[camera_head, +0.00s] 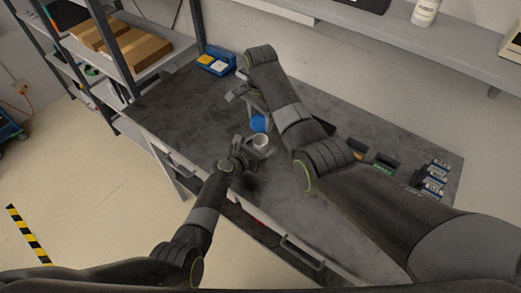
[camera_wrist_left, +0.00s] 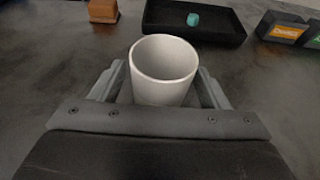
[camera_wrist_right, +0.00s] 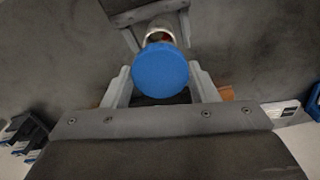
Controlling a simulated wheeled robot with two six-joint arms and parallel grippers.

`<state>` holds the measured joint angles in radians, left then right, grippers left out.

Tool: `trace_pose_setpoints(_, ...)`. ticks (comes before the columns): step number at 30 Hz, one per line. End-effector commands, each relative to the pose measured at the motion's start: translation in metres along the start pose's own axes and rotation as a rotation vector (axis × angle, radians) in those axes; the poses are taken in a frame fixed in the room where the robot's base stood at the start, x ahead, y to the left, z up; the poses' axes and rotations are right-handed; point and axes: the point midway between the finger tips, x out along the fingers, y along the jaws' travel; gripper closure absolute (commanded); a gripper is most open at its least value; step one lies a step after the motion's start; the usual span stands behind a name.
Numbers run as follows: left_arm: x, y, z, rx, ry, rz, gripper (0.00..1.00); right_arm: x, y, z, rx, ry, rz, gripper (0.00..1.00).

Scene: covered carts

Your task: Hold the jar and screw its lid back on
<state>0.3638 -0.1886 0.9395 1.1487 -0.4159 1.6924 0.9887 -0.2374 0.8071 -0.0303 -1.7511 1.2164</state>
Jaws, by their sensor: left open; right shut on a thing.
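The jar (camera_head: 261,141) is a small white open-topped cylinder standing on the dark bench top. In the left wrist view the jar (camera_wrist_left: 163,72) is upright between the fingers of my left gripper (camera_wrist_left: 163,88), which is open around it. Its mouth is uncovered. The blue round lid (camera_head: 258,123) is held in my right gripper (camera_head: 250,107), above and behind the jar. In the right wrist view the lid (camera_wrist_right: 160,71) sits between the shut fingers (camera_wrist_right: 160,88), with the jar's rim (camera_wrist_right: 160,34) partly showing beyond it.
A black tray (camera_wrist_left: 215,33) with a teal piece (camera_wrist_left: 193,19) lies behind the jar, near a brown block (camera_wrist_left: 103,10). A blue-and-yellow bin (camera_head: 216,62) stands at the bench's far left corner. Battery-like boxes (camera_head: 433,180) stand at the right. The bench's front left is clear.

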Motion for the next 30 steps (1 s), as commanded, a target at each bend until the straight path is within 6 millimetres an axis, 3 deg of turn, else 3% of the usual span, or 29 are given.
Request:
trace_pose_setpoints(3,0.0,0.0,0.0,0.0,0.0,0.0,0.32,0.0,0.0,0.0,0.0,0.0,0.0,0.68)
trace_pose_setpoints(18,0.0,0.0,0.0,0.0,0.0,0.0,0.98,0.0,0.0,0.0,0.0,0.0,0.0,0.68)
trace_pose_setpoints(22,0.0,0.0,0.0,0.0,0.0,0.0,0.98,0.006,0.0,0.0,0.0,-0.001,0.003,0.68)
trace_pose_setpoints(30,0.0,0.0,0.0,0.0,0.0,0.0,0.98,0.043,0.0,0.001,0.0,0.0,0.002,0.68)
